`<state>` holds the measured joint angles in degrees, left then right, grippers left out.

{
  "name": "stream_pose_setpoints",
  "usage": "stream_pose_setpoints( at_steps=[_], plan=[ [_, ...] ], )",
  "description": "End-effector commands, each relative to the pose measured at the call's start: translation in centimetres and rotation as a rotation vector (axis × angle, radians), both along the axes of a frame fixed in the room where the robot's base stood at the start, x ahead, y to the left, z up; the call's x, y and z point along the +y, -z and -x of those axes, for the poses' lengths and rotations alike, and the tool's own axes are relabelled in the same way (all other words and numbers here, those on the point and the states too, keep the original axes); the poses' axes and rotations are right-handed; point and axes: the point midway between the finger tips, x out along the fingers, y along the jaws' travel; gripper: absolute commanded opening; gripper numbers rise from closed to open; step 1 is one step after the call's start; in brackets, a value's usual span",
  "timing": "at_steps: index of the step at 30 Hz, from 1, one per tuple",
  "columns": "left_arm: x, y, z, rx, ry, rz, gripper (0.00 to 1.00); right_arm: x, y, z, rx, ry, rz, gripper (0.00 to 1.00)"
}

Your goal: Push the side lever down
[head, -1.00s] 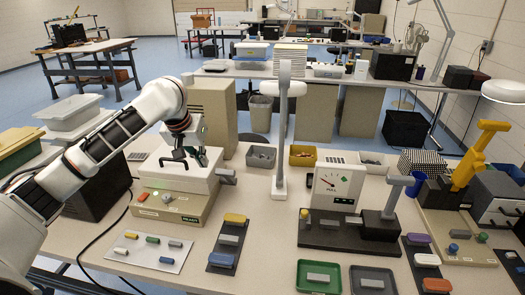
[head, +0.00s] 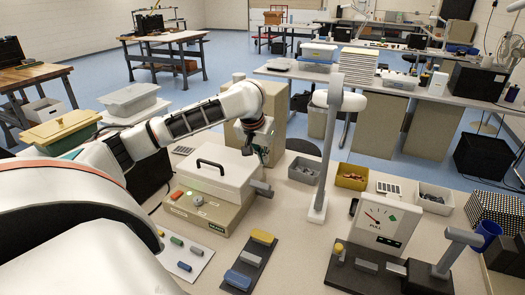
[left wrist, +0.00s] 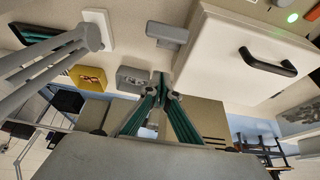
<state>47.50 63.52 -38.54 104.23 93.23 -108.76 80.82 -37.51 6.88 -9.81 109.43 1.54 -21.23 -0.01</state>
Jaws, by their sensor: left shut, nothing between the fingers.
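The badge press on the left has a white lid (head: 212,172) with a black handle (head: 213,164) on a beige base (head: 205,212). Its grey side lever (head: 262,188) sticks out from the right side; it also shows in the left wrist view (left wrist: 167,33). My left gripper (head: 250,142) is behind the lid's back right corner, partly hidden by its own wrist. In the left wrist view its teal fingers (left wrist: 165,85) are together and empty, apart from the lever. My right gripper is not in view.
A grey lamp post (head: 328,150) stands right of the lever. Grey (head: 303,170) and yellow (head: 351,177) bins sit behind. A dial box marked PULL (head: 384,220) is at right. A dark board with blocks (head: 255,250) lies in front, beside the lever side.

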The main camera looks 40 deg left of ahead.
Motion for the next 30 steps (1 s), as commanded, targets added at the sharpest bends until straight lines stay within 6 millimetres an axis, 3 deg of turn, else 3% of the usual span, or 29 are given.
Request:
stream_pose_setpoints(
  at_steps=[5, 10, 30],
  plan=[
    [0.4, 3.3, -1.2, 0.003, -0.001, 0.001, 0.00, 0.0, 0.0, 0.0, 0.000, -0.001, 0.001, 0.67],
    [-0.1, 4.6, 0.8, 0.002, 0.002, -0.003, 0.00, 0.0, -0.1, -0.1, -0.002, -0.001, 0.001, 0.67],
    [-0.5, 5.4, 1.8, -0.004, 0.000, -0.002, 0.00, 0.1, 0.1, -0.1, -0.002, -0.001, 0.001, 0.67]
  ],
)
